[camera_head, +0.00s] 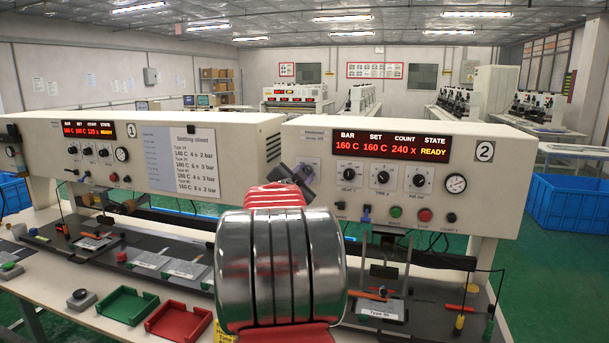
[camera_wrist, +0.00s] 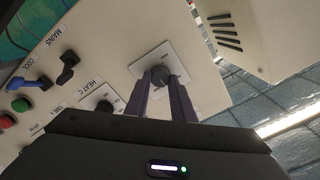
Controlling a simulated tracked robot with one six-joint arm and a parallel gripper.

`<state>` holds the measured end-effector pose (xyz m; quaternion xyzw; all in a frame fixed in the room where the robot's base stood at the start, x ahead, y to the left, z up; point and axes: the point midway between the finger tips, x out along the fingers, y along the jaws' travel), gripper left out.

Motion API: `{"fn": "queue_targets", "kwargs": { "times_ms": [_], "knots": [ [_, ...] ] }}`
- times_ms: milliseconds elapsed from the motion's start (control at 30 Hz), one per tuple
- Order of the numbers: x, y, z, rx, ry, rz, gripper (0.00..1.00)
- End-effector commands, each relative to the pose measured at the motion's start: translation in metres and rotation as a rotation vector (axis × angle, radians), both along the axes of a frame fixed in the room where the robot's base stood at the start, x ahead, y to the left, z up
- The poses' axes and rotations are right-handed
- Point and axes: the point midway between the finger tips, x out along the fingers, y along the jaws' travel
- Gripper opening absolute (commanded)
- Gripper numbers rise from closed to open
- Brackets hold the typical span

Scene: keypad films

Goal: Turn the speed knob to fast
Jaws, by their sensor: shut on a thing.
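A dark round knob (camera_wrist: 160,75) on a white square plate sits on the cream panel in the wrist view. Its label and pointer are not readable, so I cannot tell its setting or confirm that it is the speed knob. My gripper (camera_wrist: 164,82) is shut on this knob, with one purple finger on each side. In the head view my gripper (camera_head: 303,172) is at the left part of the front of machine 2 (camera_head: 500,180), and the held knob is hidden behind it.
The heat knob (camera_head: 350,175) is close to the right of my gripper, with the time knob (camera_head: 383,178) and air knob (camera_head: 418,180) beyond. A green button (camera_head: 396,212), a red button (camera_head: 425,215) and switches are below. Machine 1 (camera_head: 40,150) stands left.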

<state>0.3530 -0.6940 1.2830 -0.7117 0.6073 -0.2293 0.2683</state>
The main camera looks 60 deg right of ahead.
Motion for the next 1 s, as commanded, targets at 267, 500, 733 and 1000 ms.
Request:
{"fn": "queue_targets", "kwargs": {
  "times_ms": [267,500,733,1000],
  "knots": [
    [-0.001,0.0,-0.0019,0.042,-0.258,0.0,0.0],
    [-0.0016,-0.0002,-0.0034,0.079,-0.481,-0.001,0.0],
    [-0.0022,-0.0004,-0.0049,0.11,-0.671,-0.002,0.0],
    [-0.0026,-0.0005,-0.0064,0.133,-0.81,-0.003,0.0]
  ]
}}
